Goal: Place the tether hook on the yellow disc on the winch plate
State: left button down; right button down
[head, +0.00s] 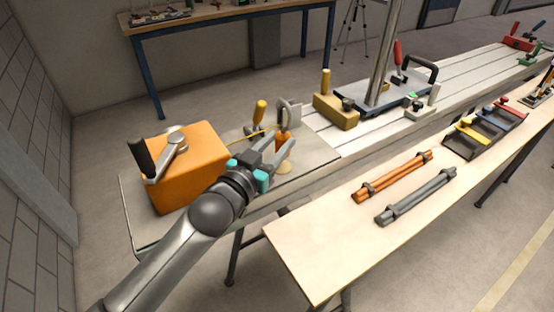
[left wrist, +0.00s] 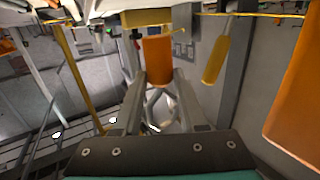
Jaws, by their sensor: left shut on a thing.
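The tether hook's orange body (head: 284,137) is between the fingers of my left gripper (head: 279,150). In the left wrist view the orange body (left wrist: 158,62) sits between the two finger ends, and the gripper is shut on it. The pale yellow disc (head: 284,169) lies on the grey winch plate (head: 318,150), just below the gripper in the head view and partly hidden by it. I cannot tell the exact height of the hook above the plate. A thin yellow tether (head: 252,134) runs from the orange winch (head: 205,160) toward the hook. My right gripper is not in view.
A yellow-handled lever (head: 261,110) and a grey curved bracket (head: 289,110) stand close behind the gripper. The winch is close on the left. A wooden table (head: 330,245) in front holds orange rods (head: 393,176) and grey rods (head: 416,197). The plate's front left is clear.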

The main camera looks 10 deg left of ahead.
pick_arm(q)
notch_tip(320, 180, down, 3)
jog(key=shift+b, duration=0.55)
jog(key=shift+f, duration=0.4)
jog(key=shift+r, duration=0.1)
jog(key=shift+f, duration=0.25)
jog(key=c, duration=0.8)
grip_release()
jog(key=o, duration=0.3)
jog(key=shift+o, duration=0.2)
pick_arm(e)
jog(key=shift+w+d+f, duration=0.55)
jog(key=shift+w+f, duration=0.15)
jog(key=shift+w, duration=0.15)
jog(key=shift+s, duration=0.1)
